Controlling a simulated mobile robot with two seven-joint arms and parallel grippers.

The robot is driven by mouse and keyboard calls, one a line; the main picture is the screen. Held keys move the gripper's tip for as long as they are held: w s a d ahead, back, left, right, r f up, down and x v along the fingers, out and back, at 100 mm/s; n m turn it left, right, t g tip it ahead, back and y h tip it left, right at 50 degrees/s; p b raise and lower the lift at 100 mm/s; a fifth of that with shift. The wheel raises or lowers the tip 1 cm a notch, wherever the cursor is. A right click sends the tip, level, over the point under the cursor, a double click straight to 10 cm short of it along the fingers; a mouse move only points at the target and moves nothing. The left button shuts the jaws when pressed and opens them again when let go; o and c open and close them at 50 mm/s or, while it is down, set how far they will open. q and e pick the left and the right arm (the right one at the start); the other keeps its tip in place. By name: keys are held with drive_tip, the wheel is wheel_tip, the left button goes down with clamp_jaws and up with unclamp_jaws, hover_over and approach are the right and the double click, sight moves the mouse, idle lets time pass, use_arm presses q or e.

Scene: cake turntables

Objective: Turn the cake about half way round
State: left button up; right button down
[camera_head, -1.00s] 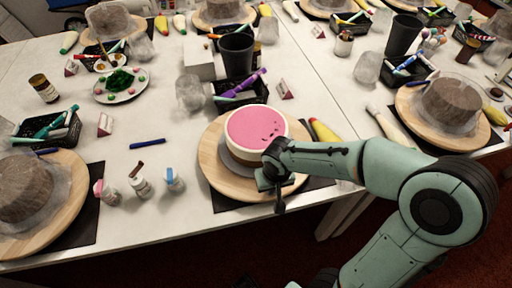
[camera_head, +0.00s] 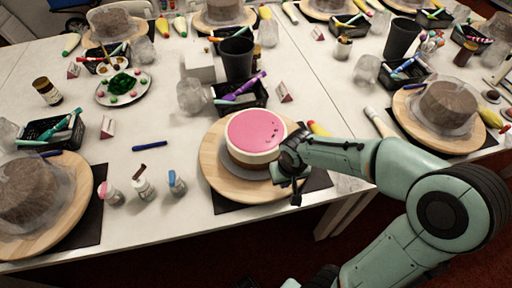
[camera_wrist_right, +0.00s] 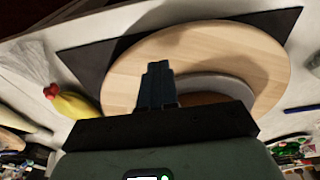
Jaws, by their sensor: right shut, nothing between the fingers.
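The cake (camera_head: 256,131) has a pink top with a few small dark marks near its right edge, a white band and a brown lower side. It sits on a round wooden turntable (camera_head: 222,178) at the table's front edge. My right gripper (camera_head: 296,188) is shut and empty at the cake's right front side, over the turntable's right edge. In the right wrist view, its closed fingers (camera_wrist_right: 157,84) show over the wooden turntable (camera_wrist_right: 130,76), beside the grey and brown cake base (camera_wrist_right: 222,85). I cannot tell whether they touch.
A dark mat (camera_head: 232,207) lies under the turntable. Small bottles (camera_head: 144,187) and a blue pen (camera_head: 149,146) are to the left. A black basket (camera_head: 240,97) and a dark cup (camera_head: 237,60) stand behind. A yellow piping bag (camera_head: 318,129) lies right, beside my arm.

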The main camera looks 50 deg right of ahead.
drive_tip(key=b, duration=0.2)
approach(241, 194)
drive_tip(key=s+f, duration=0.1)
drive_tip(key=d+f, duration=0.1)
drive_tip(key=s+f, duration=0.1)
drive_tip(key=f, duration=0.1)
drive_tip(key=shift+s+d, duration=0.3)
drive_tip(key=w+a, duration=0.1)
drive_tip(key=w, duration=0.2)
drive_tip(key=w+a, duration=0.1)
drive_tip(key=w, duration=0.2)
drive_tip(key=w+a, duration=0.1)
drive_tip(key=w, duration=0.2)
drive_tip(key=shift+w+a, duration=0.1)
drive_tip(key=shift+w, duration=0.15)
drive_tip(key=shift+f, duration=0.15)
drive_tip(key=shift+f+b, duration=1.1)
drive_tip(key=shift+f, duration=0.15)
drive_tip(key=shift+s+d+b, duration=0.2)
drive_tip(key=shift+s+d, duration=0.15)
drive_tip(key=shift+s, duration=0.65)
drive_tip(key=shift+s+d+b, duration=0.15)
drive_tip(key=shift+s+d, duration=0.2)
drive_tip(key=shift+s, duration=0.6)
drive_tip(key=shift+s+d+b, duration=0.2)
drive_tip(key=shift+s+d, duration=0.2)
drive_tip(key=shift+s, duration=0.6)
